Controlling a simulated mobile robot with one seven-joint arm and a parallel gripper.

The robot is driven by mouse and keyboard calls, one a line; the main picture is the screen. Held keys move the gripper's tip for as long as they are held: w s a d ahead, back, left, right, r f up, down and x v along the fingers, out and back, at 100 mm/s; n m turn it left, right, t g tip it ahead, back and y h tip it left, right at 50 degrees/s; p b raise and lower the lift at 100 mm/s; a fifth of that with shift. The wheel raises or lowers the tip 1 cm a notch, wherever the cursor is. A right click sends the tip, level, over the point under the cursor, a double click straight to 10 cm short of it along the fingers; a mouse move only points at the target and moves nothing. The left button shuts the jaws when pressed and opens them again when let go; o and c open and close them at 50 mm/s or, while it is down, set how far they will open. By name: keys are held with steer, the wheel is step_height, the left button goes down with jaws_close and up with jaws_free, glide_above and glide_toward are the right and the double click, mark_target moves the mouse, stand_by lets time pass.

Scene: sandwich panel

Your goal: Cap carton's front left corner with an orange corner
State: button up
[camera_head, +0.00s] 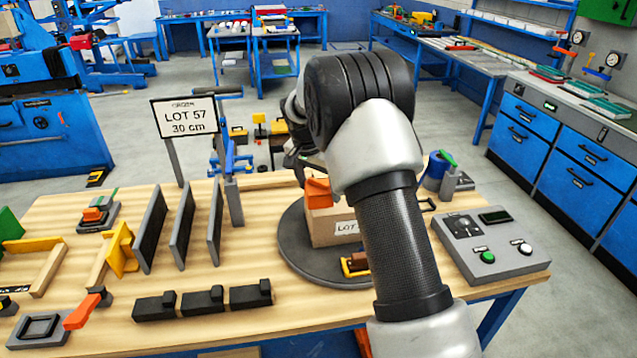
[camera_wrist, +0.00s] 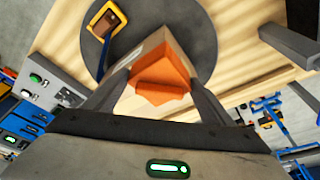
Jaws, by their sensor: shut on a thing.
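The carton (camera_head: 333,232), a tan box with a partly hidden label, stands on the round grey turntable (camera_head: 290,240). An orange corner (camera_head: 318,193) is at the carton's upper front left corner in the head view. In the wrist view the same orange corner (camera_wrist: 162,78) is between the two fingers of my gripper (camera_wrist: 160,85), which is shut on it, with the carton (camera_wrist: 143,53) right behind it. I cannot tell whether the orange corner is fully seated or slightly off the carton. My arm hides the carton's right part and most of the gripper in the head view.
A yellow and brown item (camera_head: 355,264) lies on the turntable in front of the carton. A control box (camera_head: 488,245) stands right.

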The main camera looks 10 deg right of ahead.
mark_target(320, 213)
step_height(320, 213, down, 7)
steer(key=b, duration=0.4)
steer(key=shift+r, duration=0.2)
steer(key=shift+s+a+f+b, duration=0.1)
steer(key=shift+s+f+b, duration=0.3)
steer(key=shift+f, duration=0.3)
steer(key=o, duration=1.1)
steer(key=shift+w+f, duration=0.1)
steer(key=shift+w, duration=0.25)
steer(key=v, duration=1.9)
steer(key=shift+w+r, duration=0.1)
steer(key=shift+r, duration=0.2)
